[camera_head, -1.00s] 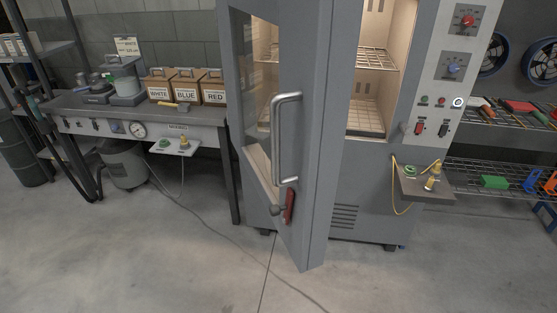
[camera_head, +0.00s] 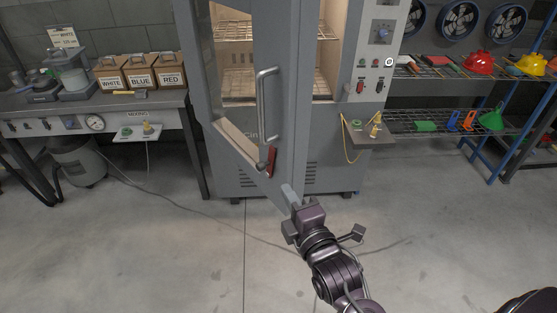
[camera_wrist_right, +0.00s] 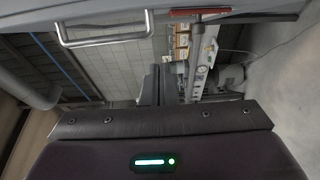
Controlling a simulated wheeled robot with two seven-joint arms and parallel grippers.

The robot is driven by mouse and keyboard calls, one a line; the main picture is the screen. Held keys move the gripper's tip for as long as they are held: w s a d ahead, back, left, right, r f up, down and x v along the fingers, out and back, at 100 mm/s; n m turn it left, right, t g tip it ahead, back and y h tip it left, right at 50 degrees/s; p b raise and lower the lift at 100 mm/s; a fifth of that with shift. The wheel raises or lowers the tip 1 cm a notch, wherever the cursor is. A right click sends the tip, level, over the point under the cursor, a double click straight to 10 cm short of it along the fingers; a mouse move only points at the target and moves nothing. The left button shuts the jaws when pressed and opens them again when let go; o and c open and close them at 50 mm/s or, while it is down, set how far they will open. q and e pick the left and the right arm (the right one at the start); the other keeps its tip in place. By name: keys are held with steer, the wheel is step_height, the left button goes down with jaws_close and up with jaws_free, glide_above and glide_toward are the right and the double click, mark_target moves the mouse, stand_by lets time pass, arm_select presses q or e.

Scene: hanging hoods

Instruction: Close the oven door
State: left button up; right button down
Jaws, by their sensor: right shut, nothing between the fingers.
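The grey oven (camera_head: 325,186) stands in the middle of the head view with its lit inside and wire racks showing. Its tall windowed door (camera_head: 290,105) stands open, swung out toward me. The door carries a silver handle (camera_head: 262,105) and a red-handled latch (camera_head: 270,162). My right gripper (camera_head: 289,193) is shut and empty near the door's lower end; I cannot tell whether it touches the door. In the right wrist view, the fingers (camera_wrist_right: 165,82) point along the door, with the handle (camera_wrist_right: 104,30) and red latch (camera_wrist_right: 200,12) at the top. My left gripper is not in view.
A small shelf (camera_head: 370,140) with a yellow cable juts from the oven's right front. A workbench (camera_head: 90,103) with labelled boxes stands left. Wire shelving (camera_head: 455,122) with tools and helmets stands right. The concrete floor (camera_head: 150,250) in front is largely clear.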

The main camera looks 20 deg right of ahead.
mark_target(286, 158)
steer(key=w+d+p, duration=0.1)
steer(key=w, duration=0.2)
steer(key=w+d+p, duration=0.1)
steer(key=w+p, duration=0.1)
steer(key=w, duration=0.2)
steer(key=w+d+p, duration=0.1)
steer(key=w, duration=0.3)
steer(key=shift+w+d+r+p, duration=0.1)
steer(key=shift+d+r+p, duration=0.1)
steer(key=shift+d+p, duration=0.1)
steer(key=shift+d, duration=0.1)
steer(key=shift+f, duration=0.1)
steer(key=shift+w, duration=0.1)
